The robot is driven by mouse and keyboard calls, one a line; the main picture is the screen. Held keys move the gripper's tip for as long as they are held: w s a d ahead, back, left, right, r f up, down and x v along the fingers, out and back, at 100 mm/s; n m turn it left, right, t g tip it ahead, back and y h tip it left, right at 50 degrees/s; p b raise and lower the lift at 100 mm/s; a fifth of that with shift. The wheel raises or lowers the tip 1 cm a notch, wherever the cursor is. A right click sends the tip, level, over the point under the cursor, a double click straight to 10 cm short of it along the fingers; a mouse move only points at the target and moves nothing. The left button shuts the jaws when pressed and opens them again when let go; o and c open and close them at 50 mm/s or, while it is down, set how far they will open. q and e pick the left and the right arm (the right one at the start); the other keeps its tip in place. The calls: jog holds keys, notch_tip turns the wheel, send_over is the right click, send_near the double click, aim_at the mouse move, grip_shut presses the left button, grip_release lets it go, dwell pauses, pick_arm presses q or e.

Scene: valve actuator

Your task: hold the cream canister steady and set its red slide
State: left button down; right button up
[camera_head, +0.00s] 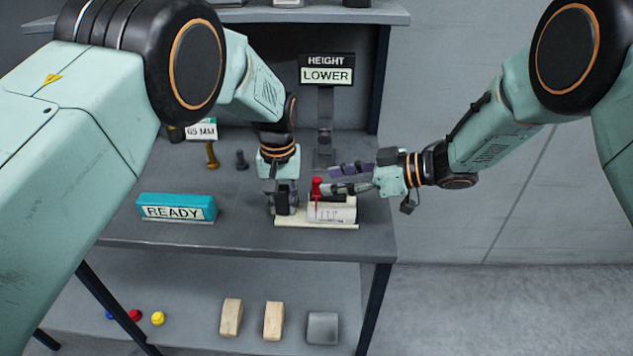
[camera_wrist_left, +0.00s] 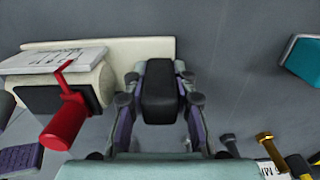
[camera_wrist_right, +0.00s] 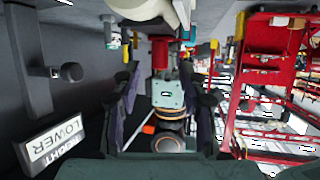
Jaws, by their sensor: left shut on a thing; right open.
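The cream canister (camera_head: 345,214) lies on a pale base plate (camera_head: 268,222) near the bench's front edge. Its white label shows in the left wrist view (camera_wrist_left: 50,60). The red slide (camera_head: 317,186) stands up from it beside a black patch; it also shows in the left wrist view (camera_wrist_left: 66,120). My left gripper (camera_head: 285,208) is shut on a black block (camera_wrist_left: 160,90) at the plate's left end. My right gripper (camera_head: 338,180) is open, coming from the right beside the slide. In the right wrist view, the red slide (camera_wrist_right: 160,52) appears between the open fingers, apparently untouched.
A sign (camera_head: 327,70) reading HEIGHT LOWER stands behind. A teal READY block (camera_head: 176,207) is to the left, with a brass bolt (camera_head: 211,155) and a dark peg (camera_head: 242,160) behind. The lower shelf (camera_head: 190,310) holds colored buttons and blocks.

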aim_at(317, 179)
jog(key=x, duration=0.5)
jog(key=shift+c, duration=0.6)
grip_shut()
